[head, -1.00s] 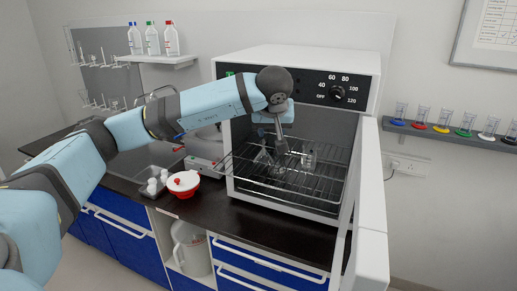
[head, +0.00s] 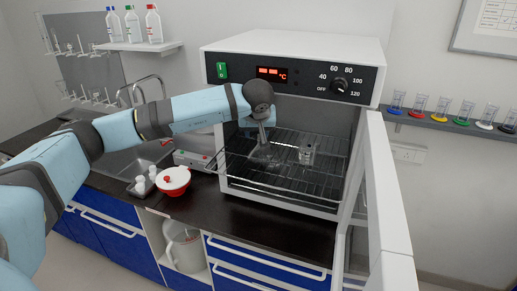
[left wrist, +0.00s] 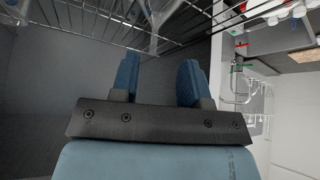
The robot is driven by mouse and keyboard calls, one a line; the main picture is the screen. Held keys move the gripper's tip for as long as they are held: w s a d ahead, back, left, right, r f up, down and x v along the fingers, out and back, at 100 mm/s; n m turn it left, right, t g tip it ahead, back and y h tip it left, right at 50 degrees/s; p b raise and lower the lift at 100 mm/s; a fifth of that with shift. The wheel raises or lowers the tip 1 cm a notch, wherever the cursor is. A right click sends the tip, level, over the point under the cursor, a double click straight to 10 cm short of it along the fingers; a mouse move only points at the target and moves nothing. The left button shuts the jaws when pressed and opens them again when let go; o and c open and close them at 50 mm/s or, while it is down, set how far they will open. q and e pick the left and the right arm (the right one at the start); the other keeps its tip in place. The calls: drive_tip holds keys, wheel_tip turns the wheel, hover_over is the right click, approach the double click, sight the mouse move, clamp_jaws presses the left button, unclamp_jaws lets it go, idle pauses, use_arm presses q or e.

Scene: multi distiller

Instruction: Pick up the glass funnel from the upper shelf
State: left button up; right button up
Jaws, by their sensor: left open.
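The oven (head: 290,47) stands open, with a wire upper shelf (head: 325,178) inside. A clear conical glass piece, apparently the glass funnel (head: 266,157), is on this shelf, left of a small glass vessel (head: 307,153). My left gripper (head: 263,137) reaches into the oven from the left, close above the conical glass; I cannot tell if they touch. In the left wrist view my left gripper (left wrist: 159,78) has two blue fingers apart with nothing between them. Blurred clear glass (left wrist: 152,35) shows beyond them at the wire rack. My right gripper is out of view.
The oven door (head: 385,190) stands open at the right. A sink (head: 125,150) lies behind my left arm. A shelf with several coloured-base glasses (head: 450,123) is at the right.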

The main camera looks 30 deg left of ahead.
use_arm(q)
drive_tip(key=p+x, duration=0.1)
drive_tip(key=x, duration=0.4)
drive_tip(key=shift+w+f+p, duration=0.15)
drive_tip(key=shift+w+p, duration=0.2)
drive_tip(key=shift+w, duration=0.2)
drive_tip(key=shift+s+d, duration=0.1)
clamp_jaws()
